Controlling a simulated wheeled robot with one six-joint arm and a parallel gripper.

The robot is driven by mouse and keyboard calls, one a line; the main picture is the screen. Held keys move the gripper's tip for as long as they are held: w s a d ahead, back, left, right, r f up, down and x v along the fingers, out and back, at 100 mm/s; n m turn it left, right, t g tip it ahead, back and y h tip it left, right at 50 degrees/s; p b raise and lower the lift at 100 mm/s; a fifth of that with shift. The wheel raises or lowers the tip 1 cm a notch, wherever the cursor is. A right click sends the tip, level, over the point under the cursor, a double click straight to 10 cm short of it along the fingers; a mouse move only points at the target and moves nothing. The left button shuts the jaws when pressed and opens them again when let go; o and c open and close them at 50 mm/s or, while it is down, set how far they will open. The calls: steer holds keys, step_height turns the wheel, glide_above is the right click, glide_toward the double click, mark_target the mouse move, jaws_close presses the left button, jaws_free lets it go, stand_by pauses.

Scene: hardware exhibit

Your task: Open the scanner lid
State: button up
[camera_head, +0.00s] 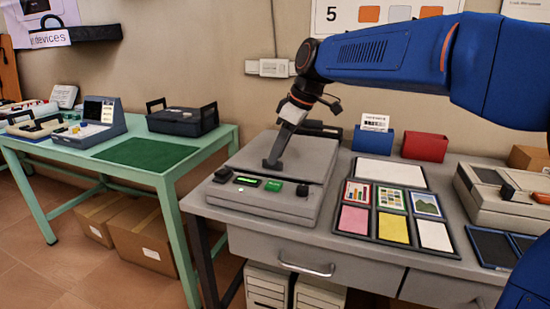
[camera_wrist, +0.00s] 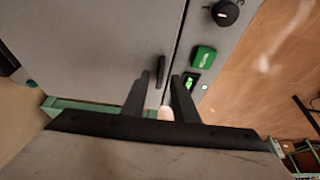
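The grey scanner (camera_head: 260,205) stands on the left part of the grey desk. Its flat lid (camera_head: 313,155) looks shut, with a dark seam along its front edge. In the wrist view the lid (camera_wrist: 100,40) fills the left, and a short dark handle (camera_wrist: 160,72) sits near the seam. My gripper (camera_head: 272,163) points down at the lid's front part. In the wrist view my gripper (camera_wrist: 160,76) has its two fingers apart, with the handle showing between or just beyond the tips. I cannot tell whether they touch it. A small pale thing between the fingers is unclear.
The scanner's front panel has a dark knob (camera_head: 223,174), a lit display (camera_head: 247,181) and a green button (camera_head: 273,185). A compartment tray of cards (camera_head: 352,236) lies close to the right. Blue (camera_head: 373,142) and red (camera_head: 424,147) bins stand behind. Another grey device (camera_head: 500,205) is further right.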

steer(key=shift+x, duration=1.1)
jaws_close()
stand_by(0.7)
